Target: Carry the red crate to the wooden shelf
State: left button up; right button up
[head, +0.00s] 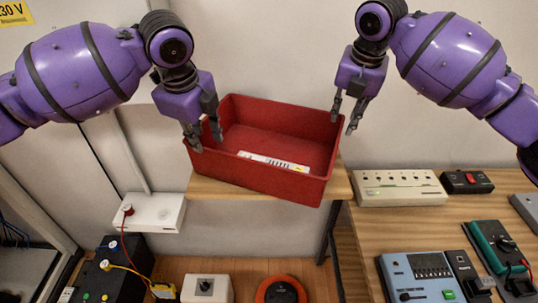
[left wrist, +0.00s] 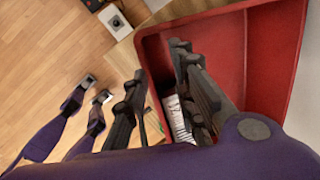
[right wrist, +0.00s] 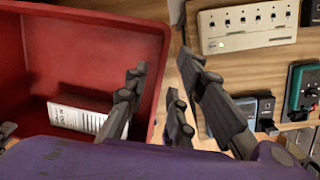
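The red crate (head: 255,179) sits open-topped over a pale wooden board (head: 340,187) in the middle of the head view. I cannot tell which board is the shelf. A white printed piece (head: 273,161) shows at the crate's front side. My left gripper (head: 206,143) is at the crate's left wall, fingers apart, with the rim between them in the left wrist view (left wrist: 155,75). My right gripper (head: 344,122) is at the right wall, fingers apart, one finger over the crate and one outside in the right wrist view (right wrist: 155,88). Neither visibly pinches the wall.
A wooden bench (head: 390,225) on the right holds a beige switch box (head: 400,187), a black box with a red switch (head: 466,181), a blue-grey device (head: 420,277) and a green meter (head: 495,245). A white wall box (head: 154,212) is at left. Several devices stand low in front.

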jog(key=shift+a+f, duration=0.1)
jog(key=shift+f, duration=0.1)
pick_arm(q)
jog(key=v, duration=1.2)
pick_arm(e)
jog(key=v, duration=1.2)
